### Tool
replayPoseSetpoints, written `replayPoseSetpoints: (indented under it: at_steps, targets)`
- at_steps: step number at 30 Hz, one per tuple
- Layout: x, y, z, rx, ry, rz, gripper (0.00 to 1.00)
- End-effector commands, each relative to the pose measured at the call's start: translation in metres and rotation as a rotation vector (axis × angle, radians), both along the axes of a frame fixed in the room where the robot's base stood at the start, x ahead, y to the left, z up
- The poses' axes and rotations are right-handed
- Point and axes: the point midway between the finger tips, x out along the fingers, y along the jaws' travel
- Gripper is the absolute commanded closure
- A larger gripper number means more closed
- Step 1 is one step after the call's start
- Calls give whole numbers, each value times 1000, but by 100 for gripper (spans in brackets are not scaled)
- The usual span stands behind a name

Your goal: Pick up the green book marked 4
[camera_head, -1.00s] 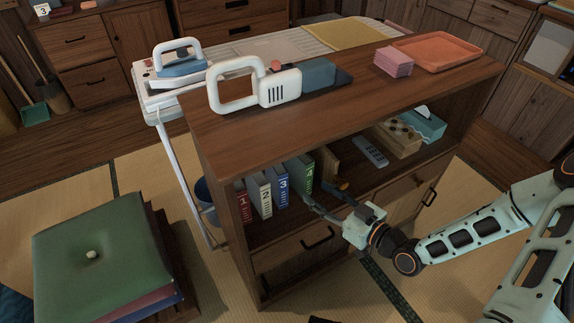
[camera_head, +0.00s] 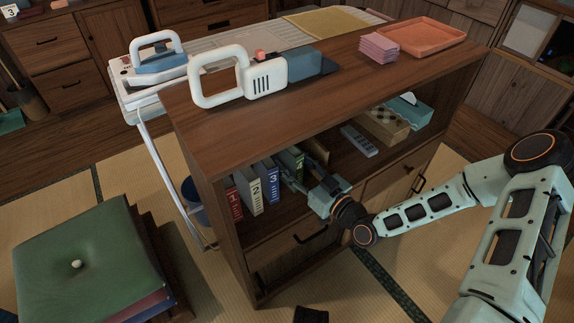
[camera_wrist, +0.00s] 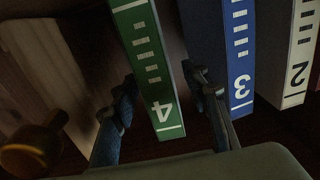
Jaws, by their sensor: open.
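The green book marked 4 (camera_wrist: 150,75) stands upright in the wrist view, its spine facing my gripper. In the head view the green book (camera_head: 291,163) is on the cabinet shelf, partly hidden by my gripper (camera_head: 300,182). My gripper (camera_wrist: 165,115) is open in the wrist view, with one finger on each side of the book's lower spine. The right finger lies between the green book and the blue book marked 3 (camera_wrist: 238,55). I cannot tell whether either finger touches the green book.
The white book marked 2 (camera_wrist: 297,50) and the red book marked 1 (camera_head: 233,200) stand beyond the blue one. A wooden piece (camera_head: 318,153) is on the other side of the green book. A remote (camera_head: 359,141) and a wooden box (camera_head: 383,124) lie further right on the shelf.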

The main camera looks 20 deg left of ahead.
Motion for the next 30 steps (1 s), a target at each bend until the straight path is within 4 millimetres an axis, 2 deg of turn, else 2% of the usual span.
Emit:
replayPoseSetpoints:
  at_steps: [5,13,24,30]
  targets:
    - [11,17,-1,1,-1,1,58]
    - [12,18,0,-1,1,1,59]
    - [12,18,0,-1,1,1,100]
    - [12,18,0,1,-1,1,100]
